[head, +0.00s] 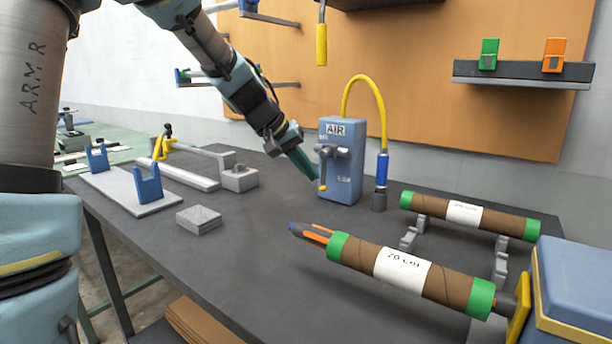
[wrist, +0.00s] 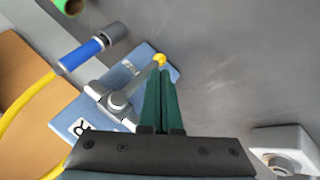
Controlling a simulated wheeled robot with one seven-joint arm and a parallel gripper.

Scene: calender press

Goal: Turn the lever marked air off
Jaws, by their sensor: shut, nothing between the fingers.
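The blue box labelled AIR (head: 349,190) stands upright on the table. Its front carries a grey lever with a yellow tip (head: 322,187), which hangs down from its pivot. Smaller labels on the front are too small to read surely. In the wrist view the lever's grey arm (wrist: 134,84) runs from the pivot to the yellow tip beside my fingers. My gripper (head: 311,174), with green fingers, is shut and empty, just left of the lever; it also shows in the wrist view (wrist: 160,74). Whether the fingers touch the lever cannot be told.
A yellow hose (head: 372,88) loops from the box to a blue fitting (head: 382,169) at its right. Brown rolls with green ends (head: 414,272) lie at the right. A grey block (head: 199,219) and a stand with blue brackets (head: 131,190) are at the left. The table's middle is clear.

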